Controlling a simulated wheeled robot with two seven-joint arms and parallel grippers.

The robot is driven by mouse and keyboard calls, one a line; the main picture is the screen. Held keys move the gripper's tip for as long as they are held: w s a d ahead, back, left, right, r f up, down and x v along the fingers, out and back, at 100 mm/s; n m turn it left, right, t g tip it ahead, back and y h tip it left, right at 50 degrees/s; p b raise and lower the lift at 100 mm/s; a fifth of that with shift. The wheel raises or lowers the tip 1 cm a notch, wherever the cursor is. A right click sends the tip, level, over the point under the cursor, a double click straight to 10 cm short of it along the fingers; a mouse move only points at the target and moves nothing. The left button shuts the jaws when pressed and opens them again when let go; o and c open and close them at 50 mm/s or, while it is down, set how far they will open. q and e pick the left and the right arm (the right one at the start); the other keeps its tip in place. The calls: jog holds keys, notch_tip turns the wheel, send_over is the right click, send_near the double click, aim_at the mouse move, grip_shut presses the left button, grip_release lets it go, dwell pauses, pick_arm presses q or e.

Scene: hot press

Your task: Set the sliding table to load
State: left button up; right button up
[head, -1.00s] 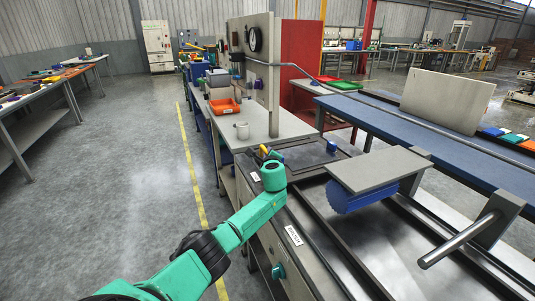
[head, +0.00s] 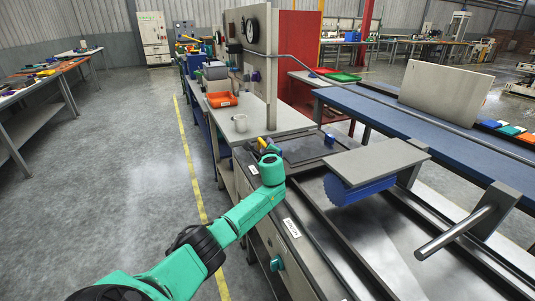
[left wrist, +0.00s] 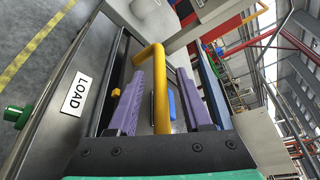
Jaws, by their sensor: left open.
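My left gripper (left wrist: 160,74) has two purple fingers, open, on either side of a yellow bent handle (left wrist: 151,55) in the left wrist view. The bar runs between the fingers; I cannot tell whether either touches it. A white LOAD label (left wrist: 76,94) is on the machine's front panel, left of the fingers. In the head view the green left wrist is over the machine's front edge, by the yellow handle (head: 262,143), and hides the fingertips. I cannot tell for sure which surface is the sliding table. My right gripper is not in view.
A grey plate (head: 375,158) with a blue toothed disc (head: 360,191) below it stands right of the arm. A metal bar (head: 455,234) juts out at the right. The floor at left is clear.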

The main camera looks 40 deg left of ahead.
pick_arm(q)
jog(key=v, duration=1.3)
jog(key=shift+s+p, duration=0.3)
jog(key=shift+p, duration=0.1)
jog(key=shift+d, duration=0.1)
